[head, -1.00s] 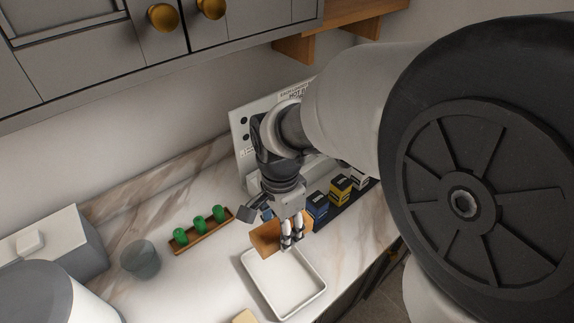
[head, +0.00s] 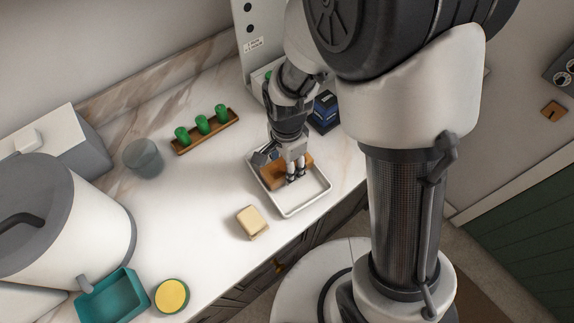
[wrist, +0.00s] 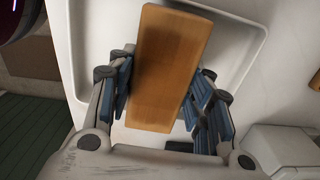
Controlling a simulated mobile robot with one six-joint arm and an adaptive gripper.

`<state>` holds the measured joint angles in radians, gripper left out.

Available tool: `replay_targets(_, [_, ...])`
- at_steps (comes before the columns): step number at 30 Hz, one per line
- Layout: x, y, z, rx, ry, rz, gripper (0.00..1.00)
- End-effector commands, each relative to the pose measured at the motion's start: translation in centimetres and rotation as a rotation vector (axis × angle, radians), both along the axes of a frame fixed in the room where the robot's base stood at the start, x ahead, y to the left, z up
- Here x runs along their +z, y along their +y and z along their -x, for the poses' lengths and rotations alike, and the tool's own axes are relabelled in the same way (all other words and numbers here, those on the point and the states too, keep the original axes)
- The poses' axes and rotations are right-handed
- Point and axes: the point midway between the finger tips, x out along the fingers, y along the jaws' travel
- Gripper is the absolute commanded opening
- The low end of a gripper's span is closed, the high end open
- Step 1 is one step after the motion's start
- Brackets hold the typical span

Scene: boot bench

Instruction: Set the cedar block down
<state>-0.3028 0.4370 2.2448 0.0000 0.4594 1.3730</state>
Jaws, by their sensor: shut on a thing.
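The cedar block (head: 271,175) is an orange-brown wooden bar. My gripper (head: 296,176) is shut on it, pointing down. In the wrist view the block (wrist: 172,62) is between the blue-padded fingers of my gripper (wrist: 160,100), its long side running away from the camera. The block is over the inside of a shallow white tray (head: 318,200), toward its back left half. The tray also shows behind the block in the wrist view (wrist: 240,45). I cannot tell whether the block touches the tray floor. The fingers hide part of the block.
A pale yellow block (head: 252,222) lies left of the tray's front. A rack with green pieces (head: 205,132), a glass cup (head: 144,158), a teal bin (head: 112,297) and a yellow round item (head: 172,295) are farther left. A dark blue box (head: 324,112) stands behind the tray.

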Motion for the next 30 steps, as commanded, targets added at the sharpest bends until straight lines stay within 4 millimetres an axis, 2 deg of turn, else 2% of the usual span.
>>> replay_targets(1, [-1.11, -0.03, 0.09, 0.000, 0.004, 0.001, 0.17])
replay_targets(3, [-1.60, -0.01, 0.03, 0.000, 0.001, 0.000, 0.17])
replay_targets(14, [-1.89, 0.01, -0.01, 0.000, 0.000, 0.000, 0.17])
replay_targets(15, [-1.83, 0.00, 0.01, 0.000, 0.000, 0.000, 0.48])
replay_targets(23, [-1.77, 0.00, 0.00, 0.000, 0.000, 0.000, 0.66])
replay_targets(30, [-1.76, 0.00, 0.00, 0.000, 0.000, 0.000, 0.66])
